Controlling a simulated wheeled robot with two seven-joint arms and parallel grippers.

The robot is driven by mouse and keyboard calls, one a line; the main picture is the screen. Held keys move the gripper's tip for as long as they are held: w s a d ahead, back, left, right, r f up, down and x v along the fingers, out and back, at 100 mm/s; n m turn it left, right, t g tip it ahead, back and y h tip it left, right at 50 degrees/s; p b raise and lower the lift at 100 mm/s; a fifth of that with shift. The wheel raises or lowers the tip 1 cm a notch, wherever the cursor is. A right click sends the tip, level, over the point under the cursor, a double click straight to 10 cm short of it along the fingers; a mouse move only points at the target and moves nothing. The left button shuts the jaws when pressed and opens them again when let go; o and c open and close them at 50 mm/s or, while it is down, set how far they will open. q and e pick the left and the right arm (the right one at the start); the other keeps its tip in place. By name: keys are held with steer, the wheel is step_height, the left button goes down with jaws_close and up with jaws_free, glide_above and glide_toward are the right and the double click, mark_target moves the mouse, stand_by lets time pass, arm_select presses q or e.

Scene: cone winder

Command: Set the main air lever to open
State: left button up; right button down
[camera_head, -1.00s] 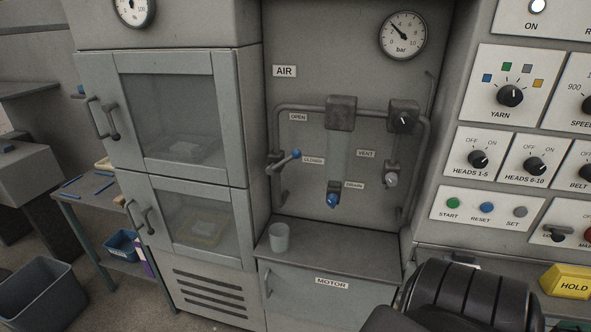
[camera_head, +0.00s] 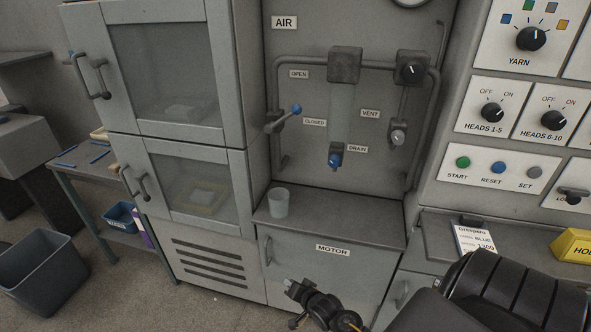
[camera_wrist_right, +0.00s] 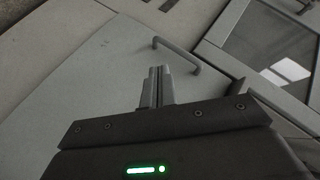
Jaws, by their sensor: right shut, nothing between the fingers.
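The main air lever (camera_head: 284,117) is a grey handle with a blue knob on the left pipe of the AIR panel. It points right and slightly up, its knob just above the CLOSED label (camera_head: 314,122) and below the OPEN label (camera_head: 299,74). My right gripper (camera_head: 291,286) is low in front of the MOTOR cabinet, well below the lever and apart from it. In the right wrist view its fingers (camera_wrist_right: 157,75) are together and empty, with a cabinet handle beyond. The lever does not show clearly there. My left gripper is not in view.
A grey cup (camera_head: 278,202) stands on the ledge (camera_head: 340,222) under the panel. The drain valve (camera_head: 335,160) and vent valve (camera_head: 397,137) are right of the lever. A glass-door cabinet (camera_head: 240,80) juts out at left. Button panels are at right.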

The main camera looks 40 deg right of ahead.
steer(key=w+d+r+m+t+h+b, duration=0.1)
steer(key=w+d+r+m+t+b, duration=0.2)
steer(key=r, duration=1)
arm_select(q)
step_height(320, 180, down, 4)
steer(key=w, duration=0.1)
arm_select(e)
steer(key=m+t+h, duration=0.4)
steer(key=m+t, duration=0.6)
steer(key=m, duration=0.3)
glide_toward(283, 119)
steer(key=s+d+f, duration=0.4)
steer(key=s+f, duration=0.1)
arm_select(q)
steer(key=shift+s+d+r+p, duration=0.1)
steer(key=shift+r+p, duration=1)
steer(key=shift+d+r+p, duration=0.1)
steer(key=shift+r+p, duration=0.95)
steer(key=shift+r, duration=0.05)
arm_select(e)
steer(key=a+x, duration=0.2)
steer(key=x, duration=1)
steer(key=shift+w+a+r, duration=0.15)
steer(key=shift+a+r, duration=0.15)
steer(key=shift+r, duration=0.35)
